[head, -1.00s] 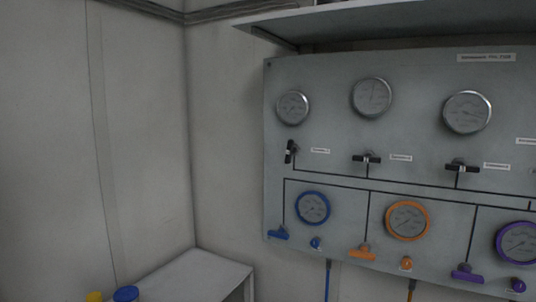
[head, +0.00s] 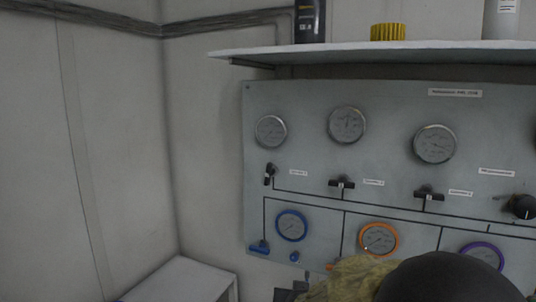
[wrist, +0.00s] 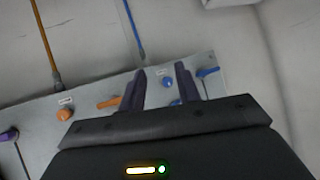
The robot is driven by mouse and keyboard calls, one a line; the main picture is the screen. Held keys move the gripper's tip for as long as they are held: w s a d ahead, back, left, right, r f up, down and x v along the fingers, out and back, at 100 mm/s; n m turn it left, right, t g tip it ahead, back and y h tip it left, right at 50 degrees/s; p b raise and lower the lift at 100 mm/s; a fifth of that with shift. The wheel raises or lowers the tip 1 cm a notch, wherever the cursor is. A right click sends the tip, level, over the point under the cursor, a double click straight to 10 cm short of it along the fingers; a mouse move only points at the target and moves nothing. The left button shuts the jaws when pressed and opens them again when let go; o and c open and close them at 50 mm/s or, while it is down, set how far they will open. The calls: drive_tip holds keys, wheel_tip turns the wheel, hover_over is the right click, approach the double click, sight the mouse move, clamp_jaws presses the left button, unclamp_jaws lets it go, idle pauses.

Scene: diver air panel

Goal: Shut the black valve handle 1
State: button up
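Three black valve handles sit in a row on the grey panel (head: 400,100) in the head view. The left one (head: 269,174) is turned close to upright, while the middle one (head: 341,184) and the right one (head: 428,194) lie crosswise. Their labels are too small to read, so I cannot tell the number 1 by text. My gripper (wrist: 162,78) is open and empty in the wrist view, with its two dark fingers apart in front of the panel's lower part. No black handle shows between the fingers.
Below the handles are a blue-ringed gauge (head: 292,226), an orange-ringed gauge (head: 379,239) and a blue lever (head: 259,247). A shelf (head: 380,52) overhangs the panel. A white table (head: 180,282) stands at lower left. Hoses (wrist: 134,30) hang below the panel.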

sight(267, 176)
drive_tip(key=a+r+m+t+h+p, duration=0.1)
drive_tip(key=a+r+p, duration=0.3)
drive_tip(key=r, duration=0.4)
drive_tip(key=w+a+r+m+t+h+p, duration=0.1)
drive_tip(key=a+r+m+t+h+p, duration=0.1)
drive_tip(key=r, duration=0.6)
drive_tip(key=a+r+m+t+h+p, duration=0.2)
drive_tip(key=a+r+t+h+p, duration=0.1)
drive_tip(key=a+r, duration=0.4)
wheel_tip(267, 176, up, 2)
drive_tip(key=h+p, duration=0.1)
drive_tip(key=p, duration=0.1)
drive_tip(key=shift+w+a+p, duration=0.2)
drive_tip(key=shift+a+p, duration=0.1)
drive_tip(key=shift+a, duration=0.05)
drive_tip(key=p+x, duration=0.5)
drive_tip(key=x, duration=1.1)
drive_tip(key=shift+w+d+r+p, duration=0.15)
drive_tip(key=shift+d+p, duration=0.05)
drive_tip(key=shift+p, duration=0.15)
drive_tip(key=shift+w+d, duration=0.2)
drive_tip(key=shift+w, duration=0.35)
